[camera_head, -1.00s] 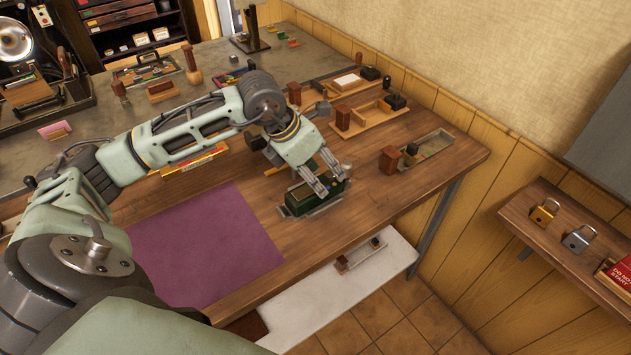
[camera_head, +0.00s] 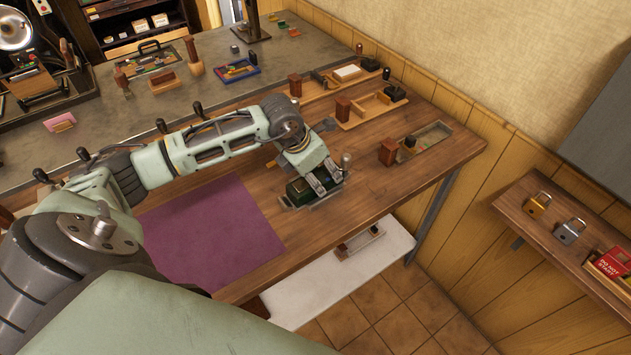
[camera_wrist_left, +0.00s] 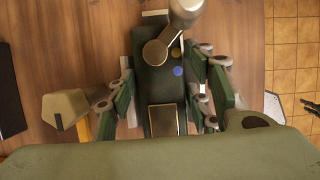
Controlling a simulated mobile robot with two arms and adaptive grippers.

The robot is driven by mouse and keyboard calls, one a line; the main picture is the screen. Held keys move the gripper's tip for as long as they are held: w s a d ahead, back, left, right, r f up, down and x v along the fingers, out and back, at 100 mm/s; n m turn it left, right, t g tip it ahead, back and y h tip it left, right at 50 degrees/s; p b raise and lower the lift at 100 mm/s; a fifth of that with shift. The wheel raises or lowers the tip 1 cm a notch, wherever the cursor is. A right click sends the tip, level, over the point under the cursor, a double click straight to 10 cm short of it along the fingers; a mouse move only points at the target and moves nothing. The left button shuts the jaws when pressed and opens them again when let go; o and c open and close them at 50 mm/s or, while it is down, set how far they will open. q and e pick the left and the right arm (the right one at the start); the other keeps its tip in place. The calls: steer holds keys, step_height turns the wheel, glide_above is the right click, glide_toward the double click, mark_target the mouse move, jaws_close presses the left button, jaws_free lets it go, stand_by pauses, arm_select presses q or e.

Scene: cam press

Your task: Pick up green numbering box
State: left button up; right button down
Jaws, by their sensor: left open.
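The green numbering box (camera_head: 299,193) stands on the wooden table, just right of the purple mat. In the left wrist view, the green box (camera_wrist_left: 155,88) lies between my two fingers, with a metal knob and lever at its far end and a brass-edged plate near the palm. My left gripper (camera_head: 318,192) is over the box from above, fingers on both sides of it. It is open, and I cannot tell whether either finger touches the box. In the head view the gripper hides part of the box. My right gripper is not in view.
The purple mat (camera_head: 208,236) lies left of the box. Wooden trays with stamps (camera_head: 369,105) and a metal-lined tray (camera_head: 432,145) stand toward the back right. The table's front edge is close to the box, with a white lower shelf (camera_head: 335,275) below.

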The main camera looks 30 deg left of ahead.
arm_select(q)
steer(key=c, duration=1.1)
steer(key=shift+r, duration=0.1)
jaws_close()
steer(key=shift+w, duration=0.1)
